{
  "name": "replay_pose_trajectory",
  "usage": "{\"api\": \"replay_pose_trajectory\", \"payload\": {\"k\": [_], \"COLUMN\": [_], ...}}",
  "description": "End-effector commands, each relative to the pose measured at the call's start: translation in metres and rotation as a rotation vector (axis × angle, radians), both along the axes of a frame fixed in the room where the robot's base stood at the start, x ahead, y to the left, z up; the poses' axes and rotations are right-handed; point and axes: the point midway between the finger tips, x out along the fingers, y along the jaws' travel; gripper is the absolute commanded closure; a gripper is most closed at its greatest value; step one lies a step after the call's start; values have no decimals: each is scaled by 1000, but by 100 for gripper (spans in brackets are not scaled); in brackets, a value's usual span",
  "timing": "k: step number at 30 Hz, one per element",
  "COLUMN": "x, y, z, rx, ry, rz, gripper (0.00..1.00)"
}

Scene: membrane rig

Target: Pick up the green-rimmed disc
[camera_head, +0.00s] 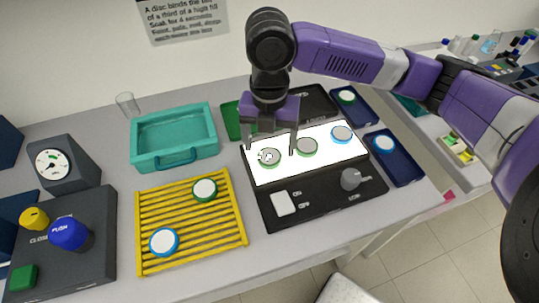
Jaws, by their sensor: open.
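Several green-rimmed discs are in view. One with a speckled face (269,158) lies at the left of the lit white panel (320,164), and a plainer, greyish one (306,147) lies to its right. Another green-rimmed disc (204,190) is on the yellow slatted rack (190,219), and one (347,96) is in a dark blue tray at the back right. My gripper (271,152) is open and points down, its fingers either side of the speckled disc in the picture. I cannot tell how high the fingertips are above the panel.
Blue-rimmed discs lie on the rack (164,242), the panel's right end (342,134) and the front blue tray (384,143). A teal basin (173,137) and glass stand behind the rack. A grey knob (350,179) rises from the panel's black base. A dial and button box are left.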

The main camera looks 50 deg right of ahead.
Motion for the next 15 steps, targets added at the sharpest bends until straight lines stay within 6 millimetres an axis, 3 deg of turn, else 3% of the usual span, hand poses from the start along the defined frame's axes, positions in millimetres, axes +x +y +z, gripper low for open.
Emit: {"api": "replay_pose_trajectory", "payload": {"k": [6,15], "x": [0,1], "y": [-1,-1], "z": [-27,-32], "rx": [1,0], "ry": [0,-1], "rz": [-2,-1], "gripper": [21,21]}}
